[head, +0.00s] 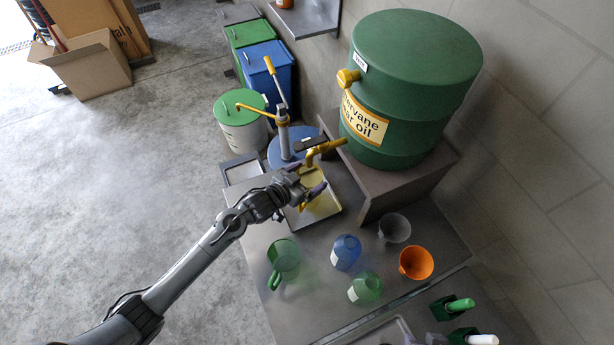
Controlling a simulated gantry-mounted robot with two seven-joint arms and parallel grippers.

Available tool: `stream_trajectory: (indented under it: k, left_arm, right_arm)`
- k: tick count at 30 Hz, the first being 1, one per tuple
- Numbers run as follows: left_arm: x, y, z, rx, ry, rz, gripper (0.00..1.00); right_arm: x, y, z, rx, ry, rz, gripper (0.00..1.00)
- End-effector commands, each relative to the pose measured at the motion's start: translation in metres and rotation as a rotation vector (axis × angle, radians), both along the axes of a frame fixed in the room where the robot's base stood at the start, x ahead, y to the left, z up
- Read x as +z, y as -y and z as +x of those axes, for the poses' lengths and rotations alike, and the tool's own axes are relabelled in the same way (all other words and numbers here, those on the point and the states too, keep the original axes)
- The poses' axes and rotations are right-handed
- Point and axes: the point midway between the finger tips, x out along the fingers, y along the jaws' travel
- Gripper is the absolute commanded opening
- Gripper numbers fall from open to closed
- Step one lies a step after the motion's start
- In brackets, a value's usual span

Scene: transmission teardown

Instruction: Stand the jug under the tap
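A clear green jug (284,256) with a handle stands on the grey bench, left of the small bottles. A yellow tap (328,147) with a dark lever sticks out low on the left side of the big green oil drum (415,80). My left gripper (306,182) is at the tap's spout, above a shallow tray (328,208) with a yellowish inside. Its dark fingers look spread apart, with yellow showing close by them; I cannot tell whether they touch the tap. The jug is apart from the gripper, nearer the bench's front. My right gripper is out of view.
The drum rests on a raised grey stand (375,195). A blue bottle (346,252), a green bottle (365,288), a grey funnel (395,228) and an orange funnel (416,263) stand right of the jug. A hand pump (283,115) and bins stand behind.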

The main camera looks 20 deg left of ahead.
Motion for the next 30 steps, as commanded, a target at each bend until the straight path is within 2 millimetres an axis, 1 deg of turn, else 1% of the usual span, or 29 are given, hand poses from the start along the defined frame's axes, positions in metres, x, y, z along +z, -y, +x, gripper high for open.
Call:
stream_trajectory:
  k: [6, 9, 11, 14, 24, 30]
  left_arm:
    - [0.001, 0.0, 0.0, 0.0, 0.0, 0.0, 1.0]
    - [0.004, 0.0, 0.0, 0.0, 0.001, 0.0, 1.0]
    - [0.005, -0.001, -0.003, 0.0, -0.001, 0.001, 1.0]
    - [0.008, -0.005, -0.013, 0.0, -0.001, 0.001, 1.0]
    - [0.031, -0.027, -0.066, -0.001, -0.001, 0.002, 1.0]
    - [0.043, -0.036, -0.09, 0.0, 0.0, 0.0, 1.0]
  right_arm:
    - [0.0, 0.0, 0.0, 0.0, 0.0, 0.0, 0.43]
    - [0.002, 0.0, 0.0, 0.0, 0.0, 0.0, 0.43]
    - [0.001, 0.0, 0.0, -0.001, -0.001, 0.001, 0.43]
    - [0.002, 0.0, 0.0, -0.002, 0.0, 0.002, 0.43]
    - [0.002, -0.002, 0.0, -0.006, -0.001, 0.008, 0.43]
    - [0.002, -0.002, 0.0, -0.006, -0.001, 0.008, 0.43]
